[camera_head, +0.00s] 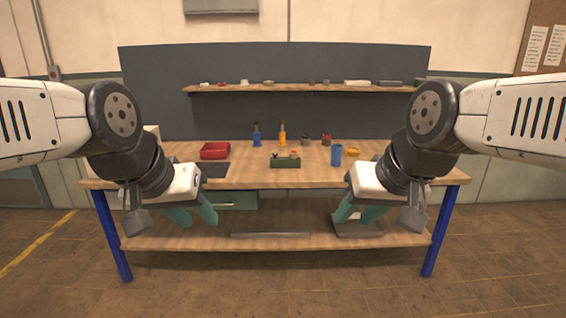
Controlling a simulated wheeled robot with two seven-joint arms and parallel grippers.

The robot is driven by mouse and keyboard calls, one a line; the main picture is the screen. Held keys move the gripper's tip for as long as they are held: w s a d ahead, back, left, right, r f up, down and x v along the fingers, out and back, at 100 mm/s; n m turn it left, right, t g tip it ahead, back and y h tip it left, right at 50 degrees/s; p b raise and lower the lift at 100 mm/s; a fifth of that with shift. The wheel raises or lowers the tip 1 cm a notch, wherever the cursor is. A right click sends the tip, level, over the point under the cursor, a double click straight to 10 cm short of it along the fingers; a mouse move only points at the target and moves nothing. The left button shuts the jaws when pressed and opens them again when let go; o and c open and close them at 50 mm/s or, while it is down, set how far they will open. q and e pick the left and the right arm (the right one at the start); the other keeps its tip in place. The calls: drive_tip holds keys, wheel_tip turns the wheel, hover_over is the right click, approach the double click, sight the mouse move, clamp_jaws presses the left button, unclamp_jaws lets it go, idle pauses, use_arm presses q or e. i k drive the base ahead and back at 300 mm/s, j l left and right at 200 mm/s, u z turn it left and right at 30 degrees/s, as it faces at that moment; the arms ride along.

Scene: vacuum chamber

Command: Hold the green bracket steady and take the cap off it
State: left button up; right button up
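The green bracket (285,163) sits on the workbench near its middle, between my two grippers and behind them. Small parts show at its top, one of them orange (294,153). They are too small to tell which is the cap. My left gripper (198,220) hangs in front of the bench's front edge, left of the bracket. Its teal fingers are apart with nothing between them. My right gripper (354,220) hangs likewise in front of the bench, right of the bracket. Its teal fingers look apart and empty. Neither gripper touches the bracket.
On the workbench (262,179) stand a red tray (214,150), a blue bottle (256,136), an orange bottle (282,135), a blue cup (336,155) and a yellow ring-like item (353,152). A shelf (300,88) with small items hangs behind. The bench in front of the bracket is clear.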

sight(281, 163)
drive_tip(key=i+l, duration=0.15)
drive_tip(key=i, duration=1.1)
drive_tip(key=i+l, duration=0.1)
drive_tip(key=i, duration=1.15)
